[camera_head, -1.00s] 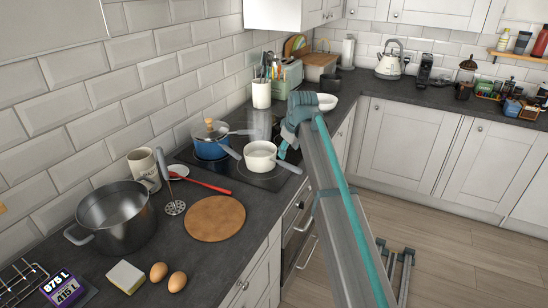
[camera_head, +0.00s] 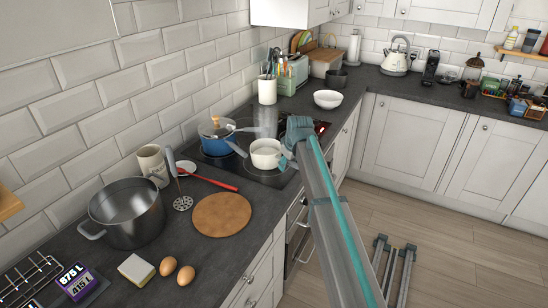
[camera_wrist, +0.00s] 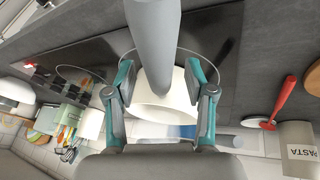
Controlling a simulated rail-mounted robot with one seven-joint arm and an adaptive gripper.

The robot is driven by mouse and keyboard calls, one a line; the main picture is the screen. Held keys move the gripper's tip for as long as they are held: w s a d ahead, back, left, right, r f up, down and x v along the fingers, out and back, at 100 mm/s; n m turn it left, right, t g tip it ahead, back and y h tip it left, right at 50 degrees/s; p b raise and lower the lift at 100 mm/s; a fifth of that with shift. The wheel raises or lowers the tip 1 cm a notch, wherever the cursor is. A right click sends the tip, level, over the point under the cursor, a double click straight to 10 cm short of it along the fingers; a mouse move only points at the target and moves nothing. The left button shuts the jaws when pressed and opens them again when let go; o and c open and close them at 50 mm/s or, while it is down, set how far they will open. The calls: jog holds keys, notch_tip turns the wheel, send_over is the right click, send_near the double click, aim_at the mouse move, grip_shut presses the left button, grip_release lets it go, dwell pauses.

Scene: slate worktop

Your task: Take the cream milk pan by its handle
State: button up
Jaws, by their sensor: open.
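The cream milk pan (camera_head: 266,153) stands on the black hob. In the wrist view its pale inside (camera_wrist: 160,115) shows between my fingers, and its grey handle (camera_wrist: 153,40) runs from the top edge down to the pan. My gripper (camera_wrist: 163,92) is open, with one teal-and-grey finger on each side of the handle. I cannot tell whether either finger touches it. In the head view my gripper (camera_head: 291,147) is at the right side of the pan and hides most of the handle.
A blue lidded pot (camera_head: 217,142) stands close to the left of the milk pan. A white bowl (camera_head: 328,99) is behind, on the worktop. A red-handled utensil (camera_head: 215,184), a round brown board (camera_head: 222,214) and a large steel pot (camera_head: 128,215) are nearer. The tiled wall bounds the left.

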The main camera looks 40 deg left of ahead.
jog(key=shift+f, duration=0.15)
grip_shut()
jog(key=shift+a+r, duration=0.1)
jog(key=shift+r, duration=0.15)
dwell(0.5)
